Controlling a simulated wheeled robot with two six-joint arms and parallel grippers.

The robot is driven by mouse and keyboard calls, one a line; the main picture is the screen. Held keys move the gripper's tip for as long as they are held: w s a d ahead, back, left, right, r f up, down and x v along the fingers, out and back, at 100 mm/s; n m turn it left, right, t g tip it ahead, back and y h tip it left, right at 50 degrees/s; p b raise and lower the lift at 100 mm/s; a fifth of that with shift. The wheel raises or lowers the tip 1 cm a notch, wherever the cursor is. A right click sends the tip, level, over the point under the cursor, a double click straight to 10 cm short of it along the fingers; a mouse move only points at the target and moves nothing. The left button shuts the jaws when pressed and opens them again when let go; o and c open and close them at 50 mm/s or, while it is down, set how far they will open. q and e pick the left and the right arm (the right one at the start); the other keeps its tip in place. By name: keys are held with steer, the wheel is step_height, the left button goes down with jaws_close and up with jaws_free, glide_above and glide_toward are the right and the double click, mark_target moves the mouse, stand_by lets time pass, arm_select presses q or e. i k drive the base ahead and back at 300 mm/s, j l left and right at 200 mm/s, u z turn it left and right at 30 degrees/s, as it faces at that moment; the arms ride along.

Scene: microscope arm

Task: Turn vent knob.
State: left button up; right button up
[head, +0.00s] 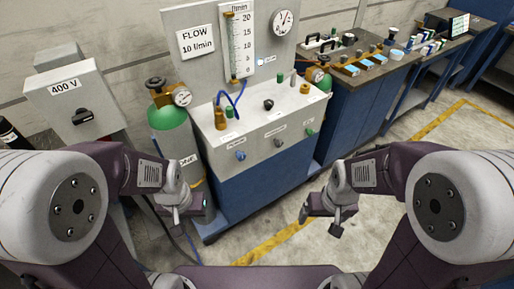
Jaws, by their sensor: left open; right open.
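A blue and white gas panel cart (262,120) stands ahead of me. Its sloped front carries a row of knobs: a blue knob (240,155) at left, a dark grey knob (281,144) in the middle and a green knob (309,132) at right. The small labels by them are too small to read, so I cannot tell which is the vent knob. My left gripper (191,213) is open and empty, left of the cart's front and below the knobs. My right gripper (320,223) is open and empty, in front of the cart's right side, apart from the knobs.
A green gas cylinder (177,143) with a gauge stands left of the cart. A grey 400 V box (76,100) is further left. A flow meter board (232,45) rises behind. A workbench (362,72) with tools stands right. The floor at right is clear.

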mark_target(310, 133)
steer(key=i+l+u, duration=0.15)
steer(key=l, duration=0.3)
steer(key=l+u, duration=0.15)
steer(key=l, duration=0.25)
steer(key=i+l+u, duration=0.15)
steer(key=l, duration=0.3)
